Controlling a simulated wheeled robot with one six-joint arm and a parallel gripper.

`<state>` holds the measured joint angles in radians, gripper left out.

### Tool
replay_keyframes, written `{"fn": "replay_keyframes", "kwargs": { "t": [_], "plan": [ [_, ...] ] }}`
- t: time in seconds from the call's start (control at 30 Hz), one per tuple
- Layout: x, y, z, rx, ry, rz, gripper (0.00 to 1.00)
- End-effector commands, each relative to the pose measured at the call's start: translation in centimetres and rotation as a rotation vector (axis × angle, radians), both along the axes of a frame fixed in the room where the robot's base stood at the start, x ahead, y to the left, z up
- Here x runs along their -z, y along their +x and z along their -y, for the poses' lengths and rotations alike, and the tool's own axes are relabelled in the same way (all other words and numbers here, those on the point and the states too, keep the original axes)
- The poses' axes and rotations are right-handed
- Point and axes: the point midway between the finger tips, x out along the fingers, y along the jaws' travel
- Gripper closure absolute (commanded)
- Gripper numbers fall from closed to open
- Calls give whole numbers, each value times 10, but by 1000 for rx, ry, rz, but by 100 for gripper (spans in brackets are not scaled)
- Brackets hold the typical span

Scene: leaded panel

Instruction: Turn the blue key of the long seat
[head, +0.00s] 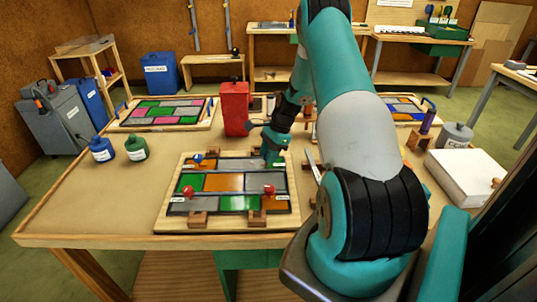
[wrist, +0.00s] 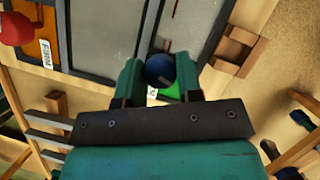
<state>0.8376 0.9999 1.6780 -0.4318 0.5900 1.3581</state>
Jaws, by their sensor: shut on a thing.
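The leaded panel (head: 224,181) lies on the table with green, orange and grey panes in a wooden frame. My gripper (head: 272,152) is at its far right corner, pointing down. In the wrist view the two teal fingers (wrist: 159,78) are shut on a round dark blue key (wrist: 160,70), one finger on each side. A white label beneath it is mostly hidden. The head view hides this key behind my gripper. Another blue key (head: 197,158) stands at the panel's far left. Two red keys (head: 269,190) (head: 187,191) stand along its near side.
Wooden blocks (wrist: 240,50) sit along the panel's edge. A red can (head: 234,108) stands just behind the panel. Another leaded panel (head: 165,112) lies at the back left. A blue bottle (head: 102,149) and a green bottle (head: 136,148) stand at the left. The table's front left is clear.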

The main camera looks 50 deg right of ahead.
Motion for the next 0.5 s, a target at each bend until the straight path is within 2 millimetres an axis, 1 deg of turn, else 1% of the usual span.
{"fn": "replay_keyframes", "kwargs": {
  "t": [0.17,0.5],
  "plan": [
    [0,1,1,-121,-1,-1,90],
    [1,2,1,-438,0,-2,90]
  ]
}}
